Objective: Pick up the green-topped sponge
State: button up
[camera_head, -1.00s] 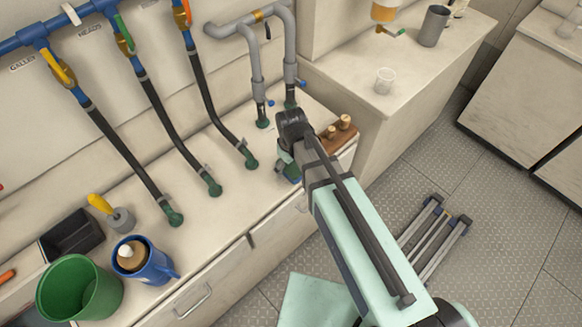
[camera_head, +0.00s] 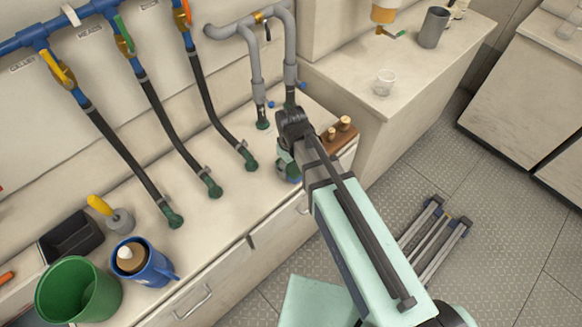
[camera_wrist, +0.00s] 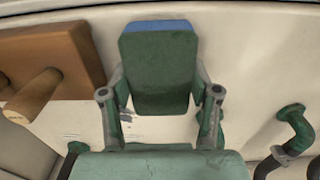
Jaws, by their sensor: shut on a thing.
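The green-topped sponge (camera_wrist: 158,72) shows in the wrist view as a dark green slab with a blue strip along its far edge. My gripper (camera_wrist: 160,92) has one finger against each side of it and is shut on the sponge. In the head view my gripper (camera_head: 287,165) is low over the counter's right part, partly behind my own arm. The sponge cannot be made out clearly there. Whether it touches the counter is hard to tell.
A brown wooden block with pegs (camera_head: 338,137) stands close beside my gripper; it also shows in the wrist view (camera_wrist: 55,55). Black hoses (camera_head: 218,110) end in green fittings to the left. A blue mug (camera_head: 142,262) and green bucket (camera_head: 78,292) stand farther left.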

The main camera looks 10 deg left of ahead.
aim_at(292, 166)
notch_tip(292, 166, up, 19)
jog(key=b, duration=0.3)
dwell(0.3)
jog(key=shift+o, duration=0.5)
jog(key=c, duration=0.4)
jog(key=shift+r, duration=0.1)
jog(key=shift+d+p, duration=0.15)
jog(key=shift+p, duration=0.3)
